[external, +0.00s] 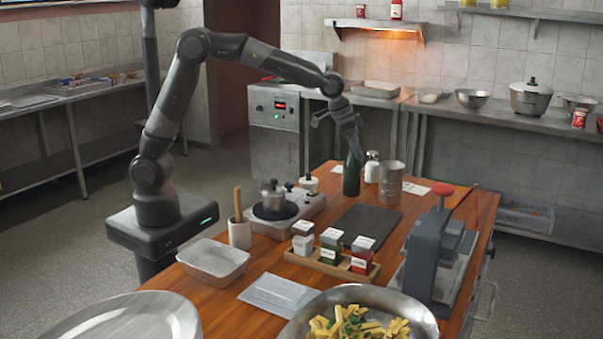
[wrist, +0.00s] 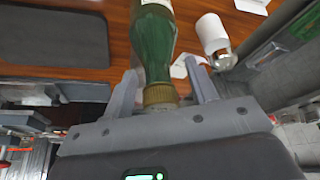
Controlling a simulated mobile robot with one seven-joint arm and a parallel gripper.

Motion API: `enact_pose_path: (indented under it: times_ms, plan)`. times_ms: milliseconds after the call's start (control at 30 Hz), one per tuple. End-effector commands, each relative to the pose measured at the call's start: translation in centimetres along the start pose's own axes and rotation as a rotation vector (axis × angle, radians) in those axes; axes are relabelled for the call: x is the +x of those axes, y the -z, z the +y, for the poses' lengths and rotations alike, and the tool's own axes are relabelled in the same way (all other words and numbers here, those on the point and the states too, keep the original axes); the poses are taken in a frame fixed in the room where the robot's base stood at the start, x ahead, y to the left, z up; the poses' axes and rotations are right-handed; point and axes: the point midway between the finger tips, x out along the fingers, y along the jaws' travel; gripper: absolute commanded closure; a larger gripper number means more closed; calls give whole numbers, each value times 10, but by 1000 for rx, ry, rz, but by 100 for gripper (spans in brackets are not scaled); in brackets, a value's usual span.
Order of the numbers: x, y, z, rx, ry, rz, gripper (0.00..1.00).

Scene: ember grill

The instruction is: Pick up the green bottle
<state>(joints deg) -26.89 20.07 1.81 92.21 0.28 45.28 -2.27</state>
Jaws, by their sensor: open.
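The green bottle (external: 351,180) stands upright on the wooden table, at its far side. In the wrist view the green bottle (wrist: 153,48) shows its body, a pale label and a brownish cap. My gripper (external: 353,148) is above the bottle, pointing down at its top. In the wrist view my gripper (wrist: 162,85) is open, with one finger on each side of the bottle's neck and cap. Gaps show between the fingers and the glass. The bottle's top is hidden by the gripper in the external view.
A white bottle (external: 372,167) and a metal can (external: 391,184) stand close to the right of the green bottle. A dark board (external: 365,224) lies in front. A small burner (external: 272,212) with a pot is to the left. A grey press (external: 432,255) stands at the right.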

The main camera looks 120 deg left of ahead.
Motion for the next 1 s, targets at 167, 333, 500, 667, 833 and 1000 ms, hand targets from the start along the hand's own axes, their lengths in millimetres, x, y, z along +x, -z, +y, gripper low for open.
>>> enact_pose_path:
  times_ms: [167, 333, 500, 667, 833, 1000]
  plan:
    - [-1, 0, 0, 0, 0, 1, 49]
    - [-1, 0, 0, 0, 0, 1, 63]
    - [-1, 0, 0, 0, 0, 1, 77]
    - [-1, 0, 0, 0, 0, 0, 90]
    - [-1, 0, 0, 0, 0, 0, 100]
    - [0, 0, 0, 0, 0, -1, 100]
